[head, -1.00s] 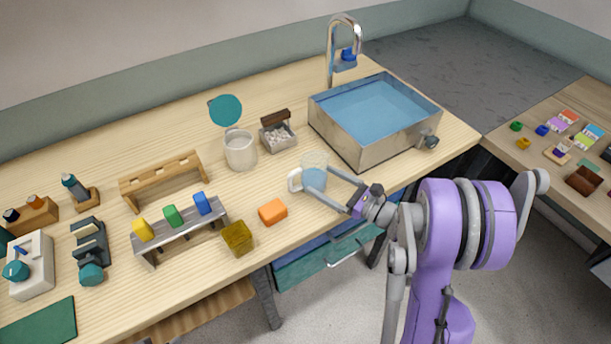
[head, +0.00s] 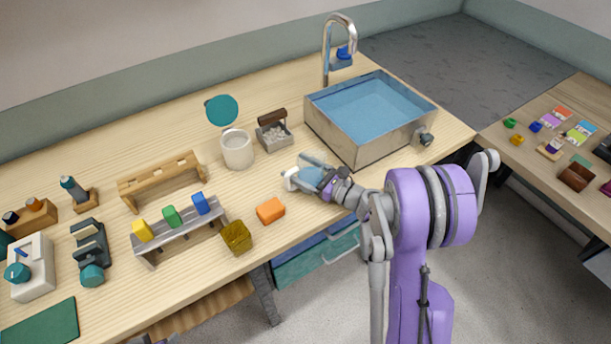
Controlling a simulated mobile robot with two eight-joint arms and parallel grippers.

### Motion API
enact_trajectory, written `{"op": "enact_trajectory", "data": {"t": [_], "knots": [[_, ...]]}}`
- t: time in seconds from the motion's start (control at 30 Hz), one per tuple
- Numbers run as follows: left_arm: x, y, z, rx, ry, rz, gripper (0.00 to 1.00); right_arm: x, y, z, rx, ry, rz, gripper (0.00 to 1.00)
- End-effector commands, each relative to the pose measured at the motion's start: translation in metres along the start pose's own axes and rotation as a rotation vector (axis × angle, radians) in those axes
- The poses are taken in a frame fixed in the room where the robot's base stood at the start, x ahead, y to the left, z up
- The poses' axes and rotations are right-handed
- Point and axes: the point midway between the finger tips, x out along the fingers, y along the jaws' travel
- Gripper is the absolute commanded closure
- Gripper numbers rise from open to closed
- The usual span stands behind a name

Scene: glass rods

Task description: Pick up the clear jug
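The clear jug (head: 312,175) stands near the front edge of the table, left of the sink, with blue liquid in it and a pale handle on its left. My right gripper (head: 306,174) is at the jug, its fingers reaching along both sides of it. The fingers and wrist hide much of the jug, and I cannot tell whether they press on it or only surround it. My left gripper does not show clearly; only a small dark part is at the bottom edge of the head view.
An orange block (head: 270,210) and a yellow-brown cube (head: 236,237) are left of the jug. The sink (head: 357,149) is close on the right.

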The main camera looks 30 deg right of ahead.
Motion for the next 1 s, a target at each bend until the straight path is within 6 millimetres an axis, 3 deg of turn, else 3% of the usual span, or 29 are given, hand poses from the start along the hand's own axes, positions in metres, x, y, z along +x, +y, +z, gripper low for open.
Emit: {"op": "enact_trajectory", "data": {"t": [0.03, 0.37, 0.67, 1.0], "knots": [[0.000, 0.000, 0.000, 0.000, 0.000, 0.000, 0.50, 0.000, 0.000, 0.000, 0.000, 0.000, 0.000, 0.23], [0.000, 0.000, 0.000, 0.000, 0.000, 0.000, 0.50, 0.000, 0.000, 0.000, 0.000, 0.000, 0.000, 0.83], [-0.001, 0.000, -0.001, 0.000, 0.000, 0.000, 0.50, -0.001, 0.000, 0.006, 0.000, 0.000, 0.000, 0.83], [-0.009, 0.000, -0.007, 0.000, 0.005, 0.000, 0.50, -0.001, 0.000, 0.069, 0.000, -0.001, -0.001, 0.83]]}}
